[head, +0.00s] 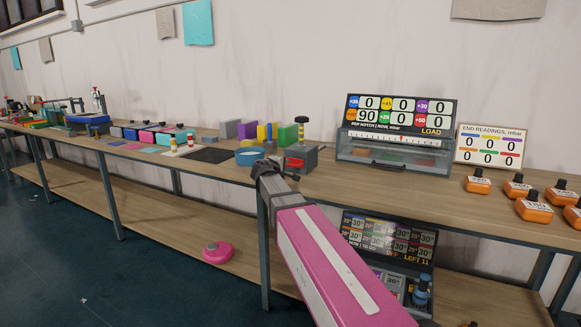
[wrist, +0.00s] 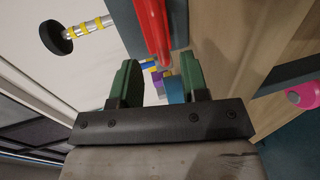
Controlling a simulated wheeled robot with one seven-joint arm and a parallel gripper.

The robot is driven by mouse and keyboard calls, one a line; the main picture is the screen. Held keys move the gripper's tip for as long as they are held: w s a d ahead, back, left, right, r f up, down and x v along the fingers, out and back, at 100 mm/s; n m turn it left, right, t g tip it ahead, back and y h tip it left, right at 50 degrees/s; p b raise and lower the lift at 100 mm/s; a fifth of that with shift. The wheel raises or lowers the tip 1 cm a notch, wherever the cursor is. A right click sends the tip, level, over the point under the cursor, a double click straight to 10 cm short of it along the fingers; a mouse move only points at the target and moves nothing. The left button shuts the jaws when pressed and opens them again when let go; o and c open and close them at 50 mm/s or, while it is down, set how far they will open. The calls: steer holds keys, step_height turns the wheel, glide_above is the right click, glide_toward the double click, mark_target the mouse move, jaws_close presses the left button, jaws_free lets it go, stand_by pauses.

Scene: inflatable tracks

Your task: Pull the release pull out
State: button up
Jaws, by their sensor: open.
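A small grey device (head: 309,158) stands at the front of the upper shelf, just beyond my gripper. An upright metal rod with yellow bands and a black knob (head: 301,121) rises from it; the rod also shows at the upper left of the wrist view (wrist: 76,34). A red bar (wrist: 153,30) on the device's grey body (wrist: 179,22) lies ahead of my fingers. I cannot tell which part is the release pull. My gripper (wrist: 160,68) is open, its green fingers apart with nothing between them.
A display box (head: 394,154) and several orange bottles stand to the right. A pink round object (head: 217,253) lies on the lower shelf.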

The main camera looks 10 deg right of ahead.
mark_target(290, 165)
steer(key=x, duration=0.7)
steer(key=shift+c, duration=0.3)
